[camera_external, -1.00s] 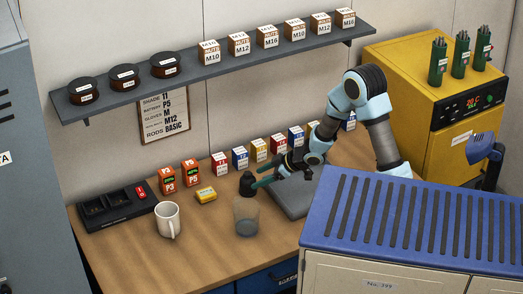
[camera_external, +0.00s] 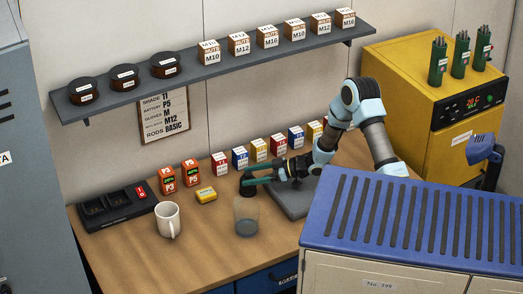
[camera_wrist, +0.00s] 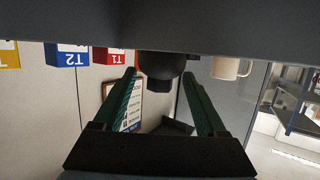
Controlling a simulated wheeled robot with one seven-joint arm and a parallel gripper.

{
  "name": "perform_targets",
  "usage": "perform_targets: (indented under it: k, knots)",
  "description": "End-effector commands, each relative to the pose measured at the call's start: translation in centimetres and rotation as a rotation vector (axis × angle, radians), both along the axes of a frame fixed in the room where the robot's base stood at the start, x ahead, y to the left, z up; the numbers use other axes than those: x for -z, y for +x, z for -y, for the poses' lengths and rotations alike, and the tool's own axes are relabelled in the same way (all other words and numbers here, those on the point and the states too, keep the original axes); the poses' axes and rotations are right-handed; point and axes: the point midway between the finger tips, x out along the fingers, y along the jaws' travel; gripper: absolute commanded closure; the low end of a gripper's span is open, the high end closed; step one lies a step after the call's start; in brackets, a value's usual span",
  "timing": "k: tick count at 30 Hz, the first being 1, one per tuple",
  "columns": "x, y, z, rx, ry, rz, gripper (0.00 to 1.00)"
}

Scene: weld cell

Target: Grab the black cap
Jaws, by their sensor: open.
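The black cap (camera_external: 248,191) sits on top of a clear grey bottle (camera_external: 246,217) that stands upright on the workbench. My gripper (camera_external: 256,180) reaches in from the right at cap height, and its green fingers partly cover the cap. In the wrist view, which looks upside down, the dark cap (camera_wrist: 160,65) appears between the tips of my open gripper (camera_wrist: 159,73). A gap shows on the left of the cap; whether a finger touches it on the right I cannot tell.
Small labelled boxes (camera_external: 240,157) line the wall. A dark grey plate (camera_external: 291,205) lies under my arm. A blue ribbed cabinet top (camera_external: 410,222) is at the front right.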

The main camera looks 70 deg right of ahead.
Motion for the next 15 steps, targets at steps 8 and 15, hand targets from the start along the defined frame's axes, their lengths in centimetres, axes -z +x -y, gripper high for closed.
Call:
perform_targets:
  k: [8, 15]
  knots:
    - [0.6, 3.6, -0.8, -0.001, 0.001, 0.000, 0.26]
    - [1.0, 4.1, -0.9, 0.001, 0.000, 0.000, 0.26]
